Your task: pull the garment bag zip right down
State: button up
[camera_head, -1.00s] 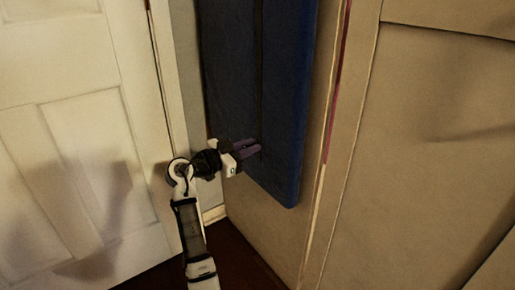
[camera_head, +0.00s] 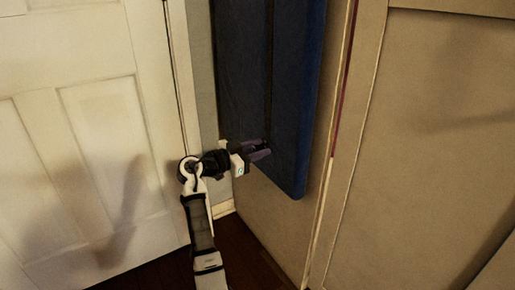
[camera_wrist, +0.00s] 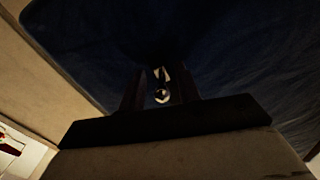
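The dark blue garment bag (camera_head: 299,90) hangs against a beige panel in the head view, with a dark vertical zip line (camera_head: 269,70) down its front. My gripper (camera_head: 264,149) is at the lower part of that line, a little above the bag's bottom edge. In the wrist view, a small shiny metal piece, seemingly the zip pull (camera_wrist: 161,95), sits between my two dark fingers. The fingers stand apart, with dark gaps beside the metal piece. The bag (camera_wrist: 240,60) fills the upper wrist view in shadow. Finger contact with the pull is too dark to make out.
A white panelled door (camera_head: 90,120) stands at the left. Beige panelling (camera_head: 430,150) fills the right side. Dark floor (camera_head: 235,255) shows below the bag, with a pale skirting (camera_head: 225,208) in the corner.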

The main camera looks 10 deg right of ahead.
jog(key=shift+r, duration=0.1)
jog(key=p+v, duration=0.2)
jog(key=v, duration=1.1)
jog(key=shift+a, duration=0.4)
jog(key=shift+s+a, duration=0.1)
